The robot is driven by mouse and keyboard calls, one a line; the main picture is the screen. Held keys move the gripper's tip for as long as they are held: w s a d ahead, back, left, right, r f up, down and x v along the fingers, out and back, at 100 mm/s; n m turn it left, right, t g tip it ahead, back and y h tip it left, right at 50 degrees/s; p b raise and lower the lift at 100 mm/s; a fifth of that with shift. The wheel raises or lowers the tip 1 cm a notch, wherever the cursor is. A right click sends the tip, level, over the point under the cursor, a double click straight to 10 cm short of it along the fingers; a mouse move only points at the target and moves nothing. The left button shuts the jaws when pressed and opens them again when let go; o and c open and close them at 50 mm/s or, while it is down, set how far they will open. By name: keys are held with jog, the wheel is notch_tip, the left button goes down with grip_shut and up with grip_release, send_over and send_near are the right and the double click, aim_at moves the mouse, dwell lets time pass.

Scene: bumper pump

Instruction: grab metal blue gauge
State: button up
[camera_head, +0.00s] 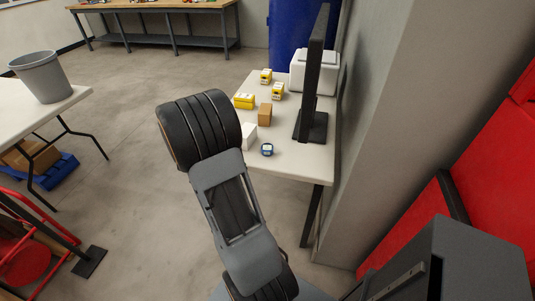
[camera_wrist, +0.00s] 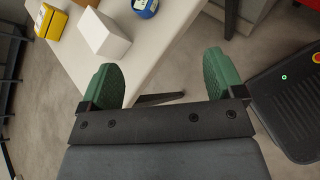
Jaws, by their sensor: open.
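The blue gauge (camera_head: 267,150) is a small round blue thing with a pale face. It rests on the near part of the white table (camera_head: 302,160), left of the monitor's foot. In the wrist view the blue gauge (camera_wrist: 145,7) is at the top edge, partly cut off. My gripper (camera_wrist: 163,75) shows two green fingers set wide apart, with nothing between them. The gripper is open, and the gauge is beyond the fingertips, apart from them. In the head view my arm shows, but the gripper's fingers do not.
A white box (camera_wrist: 103,32) stands beside the gauge. A brown box (camera_head: 265,114) and several yellow boxes (camera_head: 244,101) are further back. A black monitor (camera_head: 311,125) and a white machine (camera_head: 314,71) stand on the table's right side, near a grey wall (camera_head: 385,110).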

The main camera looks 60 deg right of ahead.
aim_at(264, 149)
jog(key=d+f+n, duration=0.1)
jog(key=d+f, duration=0.2)
jog(key=d, duration=0.1)
jog(key=d+f+n+h, duration=0.1)
jog(key=d+f+n, duration=0.1)
jog(key=d, duration=0.3)
jog(key=d+f+n+h, duration=0.1)
jog(key=d+f+n, duration=0.1)
jog(key=d+f, duration=0.2)
jog(key=shift+b+x, duration=0.3)
jog(key=shift+x, duration=0.45)
jog(key=shift+w+p+x, duration=0.15)
jog(key=shift+x, duration=1.35)
jog(key=shift+w+p+x, duration=0.1)
jog(key=shift+p+x, duration=0.05)
jog(key=shift+x, duration=1.35)
jog(key=shift+f, duration=0.15)
jog(key=c, duration=1.1)
